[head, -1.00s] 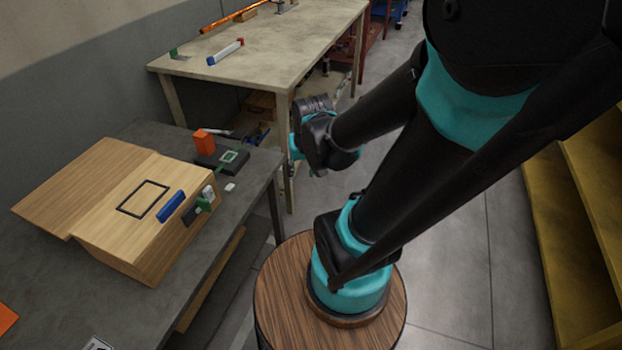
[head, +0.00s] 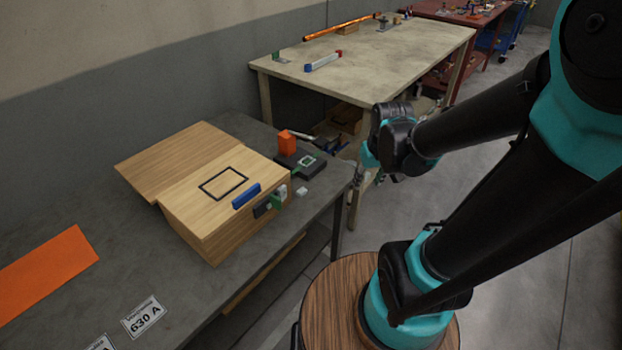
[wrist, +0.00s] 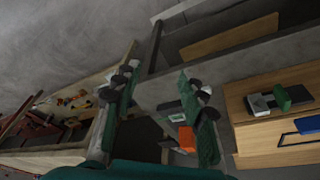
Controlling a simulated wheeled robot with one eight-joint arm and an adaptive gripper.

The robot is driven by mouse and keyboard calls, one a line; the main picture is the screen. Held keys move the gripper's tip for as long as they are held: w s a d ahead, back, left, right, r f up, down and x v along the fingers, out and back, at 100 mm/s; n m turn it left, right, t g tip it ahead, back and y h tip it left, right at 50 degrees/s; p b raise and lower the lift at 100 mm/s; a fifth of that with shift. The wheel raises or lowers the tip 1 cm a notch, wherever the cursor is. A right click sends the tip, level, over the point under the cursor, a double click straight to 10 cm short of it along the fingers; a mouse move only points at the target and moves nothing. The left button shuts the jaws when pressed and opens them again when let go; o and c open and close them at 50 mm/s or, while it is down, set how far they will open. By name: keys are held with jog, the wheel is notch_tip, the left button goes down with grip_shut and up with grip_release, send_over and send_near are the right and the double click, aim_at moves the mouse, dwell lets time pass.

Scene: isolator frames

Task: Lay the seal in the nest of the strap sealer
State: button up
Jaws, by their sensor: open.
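The small white piece (head: 301,192), which looks like the seal, lies on the grey bench near its right edge, in front of the strap sealer. The sealer (head: 312,171) is a low black block with a green-edged square nest on top and an orange block (head: 286,143) at its back left. The orange block also shows between the fingers in the wrist view (wrist: 186,138). My gripper (wrist: 161,80) is open and empty, with green-padded fingers apart. In the head view it hangs beside the bench's right end, right of the sealer, its fingers mostly unclear. Nothing touches the seal.
A wooden box (head: 231,222) with a blue handle and a black and green fitting stands left of the sealer. An orange sheet (head: 44,272) and a 630 A label (head: 143,317) lie on the bench. A pale table (head: 365,70) stands behind. Bare bench surrounds the seal.

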jog(key=w+a+r+n+g, duration=0.15)
jog(key=w+a+n, duration=0.25)
jog(key=w+a, duration=0.4)
jog(key=n+g, duration=0.2)
jog(key=n, duration=0.2)
send_over(302, 190)
jog(key=f, duration=1.2)
jog(key=shift+s+a+f, duration=0.1)
jog(key=shift+a+f, duration=0.1)
jog(key=shift+d+f, duration=0.1)
jog(key=shift+f, duration=2.55)
jog(key=shift+c, duration=0.2)
grip_shut()
jog(key=shift+r, duration=0.1)
